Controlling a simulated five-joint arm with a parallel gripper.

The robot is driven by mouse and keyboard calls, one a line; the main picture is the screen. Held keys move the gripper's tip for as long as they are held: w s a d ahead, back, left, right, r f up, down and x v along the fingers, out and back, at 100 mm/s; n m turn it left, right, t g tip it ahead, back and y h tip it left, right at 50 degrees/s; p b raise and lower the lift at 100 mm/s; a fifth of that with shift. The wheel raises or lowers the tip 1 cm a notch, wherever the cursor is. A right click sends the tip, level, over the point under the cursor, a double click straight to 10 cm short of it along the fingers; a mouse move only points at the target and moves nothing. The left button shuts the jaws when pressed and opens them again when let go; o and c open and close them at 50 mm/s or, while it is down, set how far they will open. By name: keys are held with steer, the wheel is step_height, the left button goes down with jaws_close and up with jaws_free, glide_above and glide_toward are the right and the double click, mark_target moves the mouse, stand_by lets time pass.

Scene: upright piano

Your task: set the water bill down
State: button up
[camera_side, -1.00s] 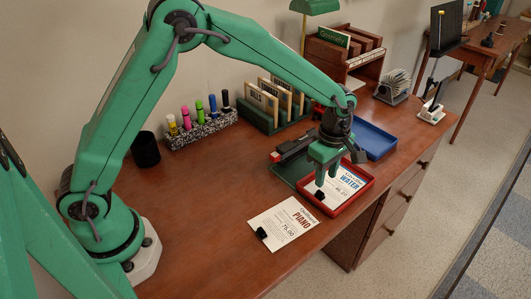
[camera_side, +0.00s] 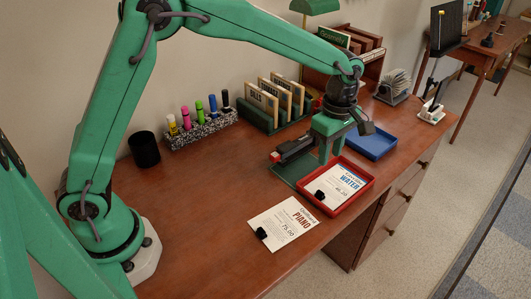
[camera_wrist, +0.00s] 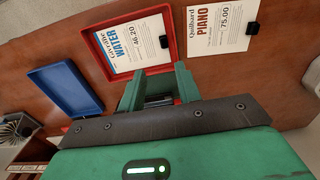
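The water bill (camera_side: 336,187) is a white sheet with blue lettering and a black clip (camera_side: 320,195). It lies in the red tray (camera_side: 343,209) near the desk's front edge, and also shows in the wrist view (camera_wrist: 136,44). My gripper (camera_side: 322,158) is behind the tray, clear of the bill, beside a black device with a red end (camera_side: 291,149). In the wrist view its two fingers (camera_wrist: 158,88) are apart, with a grey-black thing partly visible between them. I cannot tell whether they touch it.
The piano bill (camera_side: 284,224), with its own black clip, lies on the bare desk left of the red tray. A blue tray (camera_side: 374,143) is at the back right. A green rack of cards (camera_side: 270,110) and a speckled marker holder (camera_side: 200,130) stand along the back.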

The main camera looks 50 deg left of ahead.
steer(key=shift+r, duration=0.1)
steer(key=s+a+r+m+t, duration=0.3)
steer(key=s+a+r+m, duration=0.6)
steer(key=s+a+r, duration=0.2)
steer(key=s+a+m+t, duration=0.1)
steer(key=s+a+m, duration=0.1)
steer(key=s+m, duration=0.2)
steer(key=s+a+m+t, duration=0.1)
steer(key=s+a+m, duration=0.2)
steer(key=s, duration=0.6)
steer(key=shift+s+a+m+t, duration=0.3)
steer(key=shift+s+a+m, duration=0.1)
steer(key=shift+m, duration=0.6)
steer(key=shift+f, duration=0.1)
